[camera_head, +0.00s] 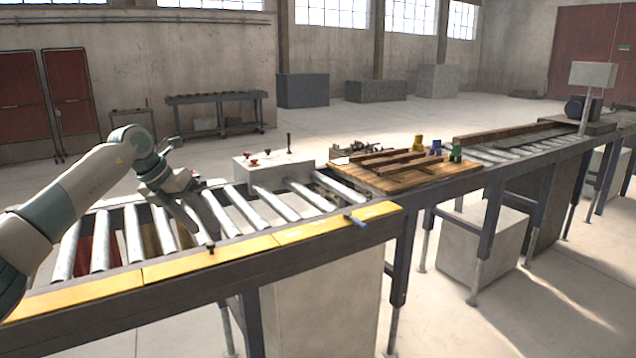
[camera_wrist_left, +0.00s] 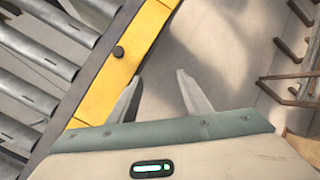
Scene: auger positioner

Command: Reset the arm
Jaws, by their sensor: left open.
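My left arm comes in from the left in the head view and reaches over the roller conveyor (camera_head: 100,240). Its gripper (camera_head: 203,230) hangs low over the rollers near the yellow front rail (camera_head: 100,290). In the left wrist view the two fingers of my left gripper (camera_wrist_left: 160,78) are apart with nothing between them. My right gripper is not in view.
A white control box (camera_head: 272,170) with red knobs and a black lever stands behind the rollers. A wooden board (camera_head: 440,181) with dark bars and small coloured pieces lies to the right. Floor is free in front.

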